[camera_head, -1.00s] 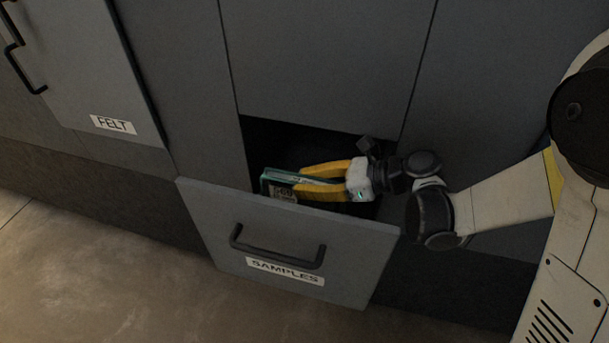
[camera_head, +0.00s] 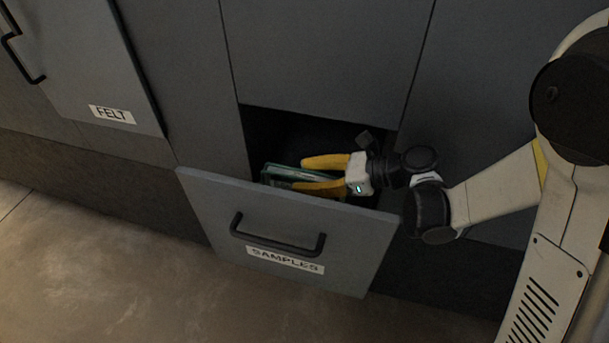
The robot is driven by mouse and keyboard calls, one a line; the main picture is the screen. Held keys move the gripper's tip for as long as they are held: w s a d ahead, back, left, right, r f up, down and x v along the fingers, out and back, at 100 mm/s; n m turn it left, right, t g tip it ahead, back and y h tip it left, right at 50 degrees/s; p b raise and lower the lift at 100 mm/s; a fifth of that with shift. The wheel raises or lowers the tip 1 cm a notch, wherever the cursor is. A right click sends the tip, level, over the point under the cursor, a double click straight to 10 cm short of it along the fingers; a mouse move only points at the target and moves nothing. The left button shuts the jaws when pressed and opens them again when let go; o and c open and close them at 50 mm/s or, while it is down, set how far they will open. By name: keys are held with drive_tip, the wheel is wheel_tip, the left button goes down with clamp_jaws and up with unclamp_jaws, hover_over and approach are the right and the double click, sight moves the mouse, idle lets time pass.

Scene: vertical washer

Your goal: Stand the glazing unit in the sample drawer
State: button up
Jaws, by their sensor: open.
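The sample drawer (camera_head: 290,233), with a grey front, a black handle and a SAMPLES label, is pulled open. The glazing unit (camera_head: 282,172), a green-edged glass pane, is inside it near the left end, behind the drawer front. Only its upper part shows; its lower part is hidden by the drawer front, so I cannot tell whether it touches the bottom. My gripper (camera_head: 312,173) is open, low over the drawer, its yellow fingers pointing left with the tips around or close beside the unit's right part. Whether a finger touches it is unclear.
Grey cabinet panels (camera_head: 325,60) rise behind the open drawer. The drawer's inside behind my gripper is dark. The floor (camera_head: 120,260) in front is clear.

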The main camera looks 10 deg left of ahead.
drive_tip(key=w+v, duration=0.1)
drive_tip(key=v, duration=1.1)
drive_tip(key=shift+s, duration=0.45)
